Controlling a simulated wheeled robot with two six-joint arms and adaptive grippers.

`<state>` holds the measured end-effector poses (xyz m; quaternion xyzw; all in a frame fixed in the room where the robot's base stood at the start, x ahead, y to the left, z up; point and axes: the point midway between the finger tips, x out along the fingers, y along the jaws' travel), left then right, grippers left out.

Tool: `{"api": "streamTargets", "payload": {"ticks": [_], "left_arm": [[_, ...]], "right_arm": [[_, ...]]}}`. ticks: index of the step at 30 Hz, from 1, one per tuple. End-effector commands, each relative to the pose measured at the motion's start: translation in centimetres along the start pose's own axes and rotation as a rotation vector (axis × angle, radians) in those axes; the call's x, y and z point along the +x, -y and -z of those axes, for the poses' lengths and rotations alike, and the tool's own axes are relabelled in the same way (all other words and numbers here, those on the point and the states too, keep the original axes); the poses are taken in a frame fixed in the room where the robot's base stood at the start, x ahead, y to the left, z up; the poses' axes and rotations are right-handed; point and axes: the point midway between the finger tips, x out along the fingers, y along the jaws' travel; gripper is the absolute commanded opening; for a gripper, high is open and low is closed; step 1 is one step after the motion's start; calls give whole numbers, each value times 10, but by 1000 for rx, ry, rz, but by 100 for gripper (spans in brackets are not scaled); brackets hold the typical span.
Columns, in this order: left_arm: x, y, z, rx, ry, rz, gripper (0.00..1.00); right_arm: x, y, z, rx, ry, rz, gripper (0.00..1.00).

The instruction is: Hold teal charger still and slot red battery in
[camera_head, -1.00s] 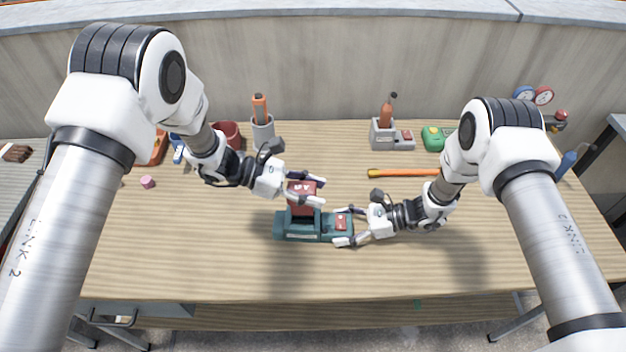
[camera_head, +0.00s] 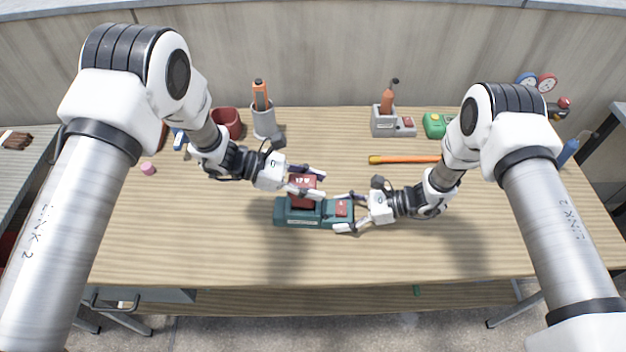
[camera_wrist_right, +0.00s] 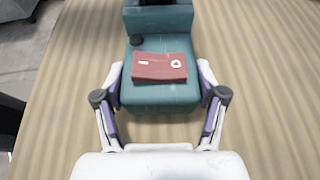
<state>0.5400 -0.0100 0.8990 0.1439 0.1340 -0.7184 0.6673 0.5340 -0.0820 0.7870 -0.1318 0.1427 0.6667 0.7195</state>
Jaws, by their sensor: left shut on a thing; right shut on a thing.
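The teal charger (camera_head: 290,220) lies on the workbench at the middle of the head view. My right gripper (camera_head: 347,212) is shut on its right end. In the right wrist view, the fingers flank the teal charger (camera_wrist_right: 160,97) on both sides, around a red panel (camera_wrist_right: 159,67) on its top. My left gripper (camera_head: 313,183) is shut on the red battery (camera_head: 301,186) and holds it upright at the left part of the charger. The battery's lower end meets the charger's top; the fingers partly cover it, and I cannot tell how deep it sits.
A grey holder (camera_head: 263,122) with an orange tool and a dark red cup (camera_head: 228,124) stand behind my left arm. Another grey charger-like stand (camera_head: 385,122), a green box (camera_head: 435,125) and an orange stick (camera_head: 403,160) lie at the back right. The bench front is clear.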

Motion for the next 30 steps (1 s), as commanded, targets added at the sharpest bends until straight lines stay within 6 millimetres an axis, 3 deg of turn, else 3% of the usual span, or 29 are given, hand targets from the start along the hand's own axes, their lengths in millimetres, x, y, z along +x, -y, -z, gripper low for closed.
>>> {"api": "streamTargets", "payload": {"ticks": [30], "left_arm": [[6,0,14,0,0,-1,0]], "right_arm": [[0,0,0,0,0,1,48]]}}
